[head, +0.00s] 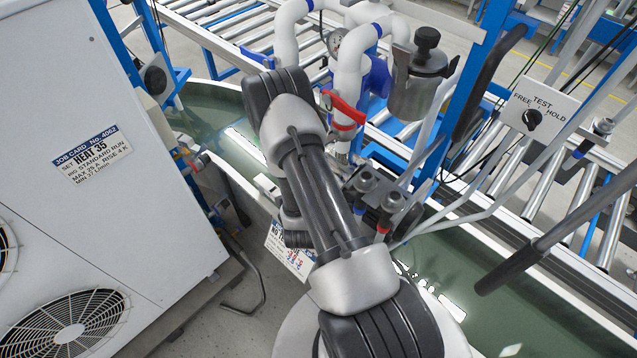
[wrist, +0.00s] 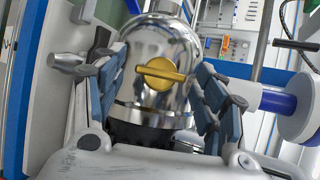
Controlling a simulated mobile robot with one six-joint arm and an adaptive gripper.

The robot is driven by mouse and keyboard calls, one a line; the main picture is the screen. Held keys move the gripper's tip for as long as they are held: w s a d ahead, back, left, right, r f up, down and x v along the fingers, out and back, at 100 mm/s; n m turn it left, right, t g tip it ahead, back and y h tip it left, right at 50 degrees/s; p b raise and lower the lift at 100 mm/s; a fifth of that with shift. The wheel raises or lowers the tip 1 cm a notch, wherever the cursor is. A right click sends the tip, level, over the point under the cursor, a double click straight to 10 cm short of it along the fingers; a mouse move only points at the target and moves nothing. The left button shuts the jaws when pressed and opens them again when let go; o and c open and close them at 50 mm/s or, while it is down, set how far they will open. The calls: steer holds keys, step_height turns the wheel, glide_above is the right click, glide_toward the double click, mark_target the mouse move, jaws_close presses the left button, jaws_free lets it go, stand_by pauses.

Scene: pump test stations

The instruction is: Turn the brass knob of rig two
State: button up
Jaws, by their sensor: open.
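The brass knob (wrist: 163,73) shows in the wrist view, a flat bar handle lying nearly level on the front of a shiny metal dome-topped housing (wrist: 150,45). My gripper (wrist: 161,66) is open, with one dark padded finger on each side of the knob. The fingers overlap the housing's sides in the picture; I cannot tell whether they touch it. No contact with the knob shows. In the head view my arm runs up the middle, and neither the gripper nor the knob can be made out there. No rig number is readable.
A white cabinet (head: 75,145) with a job card (head: 92,150) and fans stands left. White pipes (head: 350,65), a red-handled valve (head: 345,110) and a metal canister (head: 417,88) stand ahead. A TEST/FREE/HOLD panel (head: 540,100) is right. A blue-collared white pipe (wrist: 290,108) lies right of my gripper.

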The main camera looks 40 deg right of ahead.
steer(key=v, duration=0.7)
steer(key=shift+a, duration=0.2)
steer(key=shift+s+a, duration=0.1)
steer(key=shift+s, duration=0.1)
stand_by(0.3)
